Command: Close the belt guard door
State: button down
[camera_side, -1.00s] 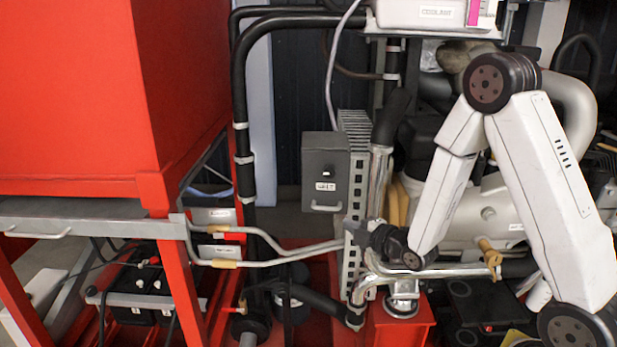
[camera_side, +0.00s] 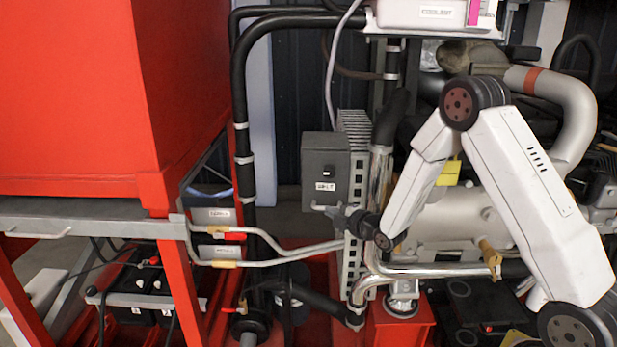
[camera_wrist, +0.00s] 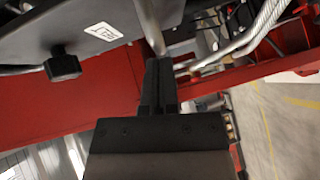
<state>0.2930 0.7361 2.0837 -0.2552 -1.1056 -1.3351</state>
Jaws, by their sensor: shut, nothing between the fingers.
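The belt guard door (camera_side: 326,168) is the dark grey front of a small box at the centre of the side view. It carries a small white label, a black knob and a pale bar handle along its bottom. I cannot tell whether it stands fully against its frame. In the wrist view the dark panel (camera_wrist: 130,15) fills the upper left, with its label and black knob (camera_wrist: 62,65). My gripper (camera_side: 343,213) is shut and empty, close beside the right end of the handle. Its closed fingers (camera_wrist: 158,85) point towards the panel's lower edge; contact is unclear.
A perforated metal bracket (camera_side: 352,260) and finned block stand just right of the door. Silver pipes (camera_side: 430,270) run below my wrist. A black hose (camera_side: 242,120) rises left of the door. A large red tank (camera_side: 70,90) fills the left.

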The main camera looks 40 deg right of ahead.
dwell(0.3)
jog(key=shift+w+d+f, duration=0.1)
jog(key=shift+w+d, duration=0.1)
jog(key=shift+d, duration=0.75)
jog(key=shift+s, duration=0.2)
jog(key=s+a+r, duration=0.1)
jog(key=s+a, duration=0.1)
jog(key=s, duration=0.6)
jog(key=shift+r+y, duration=0.15)
jog(key=shift+y, duration=0.15)
